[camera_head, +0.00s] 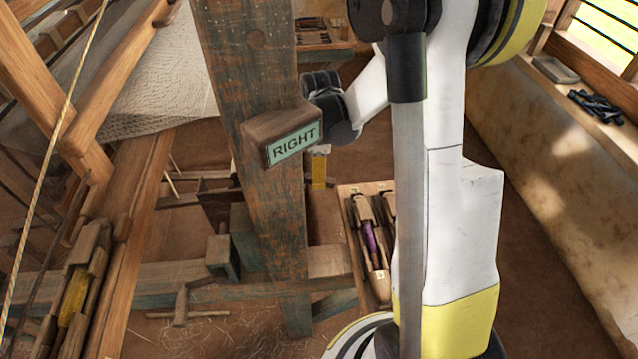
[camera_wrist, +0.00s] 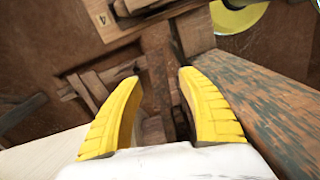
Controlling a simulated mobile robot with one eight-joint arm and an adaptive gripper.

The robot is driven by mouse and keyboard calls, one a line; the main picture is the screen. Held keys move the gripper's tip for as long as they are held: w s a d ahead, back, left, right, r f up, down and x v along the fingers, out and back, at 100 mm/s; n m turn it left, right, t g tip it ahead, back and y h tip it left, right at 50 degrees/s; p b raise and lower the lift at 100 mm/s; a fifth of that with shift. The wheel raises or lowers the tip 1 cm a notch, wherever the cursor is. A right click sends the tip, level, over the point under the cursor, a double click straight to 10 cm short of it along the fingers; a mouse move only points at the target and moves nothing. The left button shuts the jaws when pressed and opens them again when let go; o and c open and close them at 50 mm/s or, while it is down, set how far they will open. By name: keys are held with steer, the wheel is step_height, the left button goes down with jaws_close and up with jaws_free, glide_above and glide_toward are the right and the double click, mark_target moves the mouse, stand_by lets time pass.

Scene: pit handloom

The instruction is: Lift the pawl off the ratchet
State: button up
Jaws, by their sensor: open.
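Brown wooden parts lie below and beyond the fingertips, including a narrow upright piece (camera_wrist: 156,75) seen through the gap. I cannot tell for sure which piece is the pawl or the ratchet. The fingers, post and sign hide part of that area.
A tray with shuttles (camera_head: 372,240) lies right of the post. A wall ledge (camera_head: 590,110) is far right.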

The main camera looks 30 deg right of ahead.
steer(key=shift+f, duration=1.15)
steer(key=shift+c, duration=0.2)
jaws_close()
steer(key=shift+b, duration=0.3)
